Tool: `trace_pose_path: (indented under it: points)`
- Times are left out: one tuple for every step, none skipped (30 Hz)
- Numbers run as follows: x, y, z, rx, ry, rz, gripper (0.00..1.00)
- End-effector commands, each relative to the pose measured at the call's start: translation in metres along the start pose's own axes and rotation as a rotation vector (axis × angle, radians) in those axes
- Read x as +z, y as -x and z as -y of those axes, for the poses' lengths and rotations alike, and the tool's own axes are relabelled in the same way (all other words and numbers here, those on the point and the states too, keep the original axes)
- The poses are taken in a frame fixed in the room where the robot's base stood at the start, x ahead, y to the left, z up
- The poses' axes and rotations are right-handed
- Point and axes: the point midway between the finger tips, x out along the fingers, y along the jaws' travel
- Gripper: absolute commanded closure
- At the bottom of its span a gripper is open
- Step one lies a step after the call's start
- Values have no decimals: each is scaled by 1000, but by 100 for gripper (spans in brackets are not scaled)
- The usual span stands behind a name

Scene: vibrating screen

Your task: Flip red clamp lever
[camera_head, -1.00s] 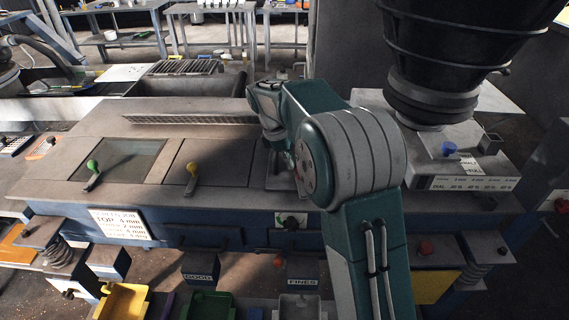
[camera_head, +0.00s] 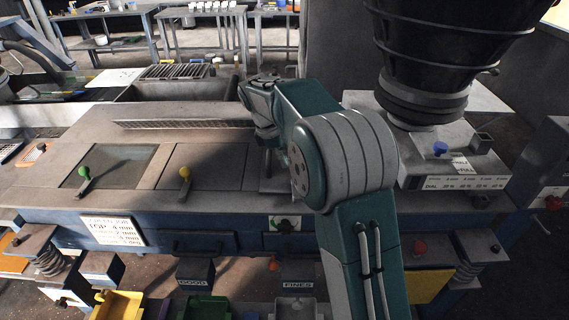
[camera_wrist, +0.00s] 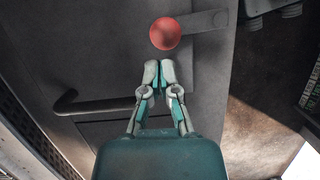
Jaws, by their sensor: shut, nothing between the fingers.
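The red clamp lever's ball knob (camera_wrist: 165,33) shows near the top of the wrist view. Its flat grey arm (camera_wrist: 203,21) runs to the right from the knob. My gripper (camera_wrist: 162,66) is shut and empty, with its fingertips just below the knob in that view; I cannot tell whether they touch it. In the head view my own arm hides the red lever and my fingers.
A dark bent handle (camera_wrist: 95,103) lies left of my fingers in the wrist view. In the head view, a green-knobbed lever (camera_head: 84,178) and a yellow-knobbed lever (camera_head: 185,178) stand on the screen deck (camera_head: 120,205). A black hopper (camera_head: 435,60) rises at the right.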

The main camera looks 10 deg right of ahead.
Motion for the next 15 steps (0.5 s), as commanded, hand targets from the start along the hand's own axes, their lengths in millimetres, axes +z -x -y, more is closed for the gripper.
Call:
trace_pose_path:
  points:
    - [-1,10,-1,5,0,-3,100]
    - [-1,16,0,4,0,-2,100]
    - [-1,25,-1,5,0,-3,100]
    - [-1,31,-1,4,0,-2,100]
    - [-1,38,-1,5,0,-3,100]
    - [-1,46,-1,5,0,-3,100]
    - [-1,52,-1,3,0,-2,100]
    - [-2,59,-1,4,0,-2,100]
    - [-2,67,-1,4,1,-2,100]
    - [-2,73,-1,3,1,-2,100]
    - [-2,79,-1,4,1,-2,100]
    - [-2,84,-1,2,1,-1,100]
    - [-2,88,-1,3,1,-1,100]
    - [-2,92,-1,1,1,0,100]
    - [-2,96,-1,1,1,0,100]
